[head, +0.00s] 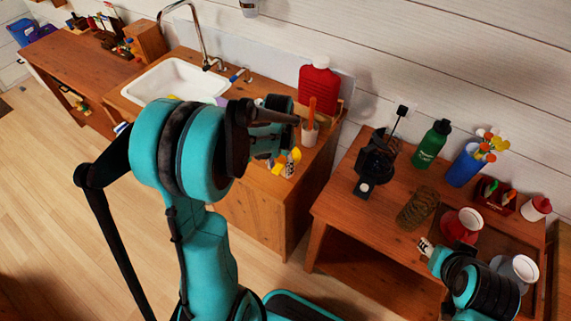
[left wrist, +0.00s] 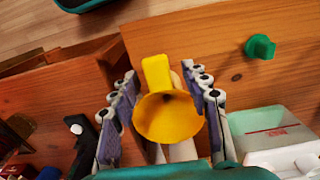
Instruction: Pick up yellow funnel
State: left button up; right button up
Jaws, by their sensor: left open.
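The yellow funnel (left wrist: 168,112) shows in the left wrist view, its round mouth toward the camera and a tab pointing up the picture. My left gripper (left wrist: 160,78) is open, with one finger on each side of the funnel. Gaps show between the fingers and the funnel, and I cannot tell how deep it sits between them. In the head view my left arm hides most of that spot; a yellow piece (head: 296,155) shows beside the wrist, perhaps the funnel.
The wooden counter holds a sink (head: 175,80), a red container (head: 318,88) and a cup with a wooden handle (head: 310,131). A green knob-like thing (left wrist: 260,46) is beside the left fingers.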

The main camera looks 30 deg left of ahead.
pick_arm(q)
notch_tip(320, 180, down, 4)
jog(key=shift+r+b, duration=0.1)
jog(key=shift+b, duration=0.6)
grip_shut()
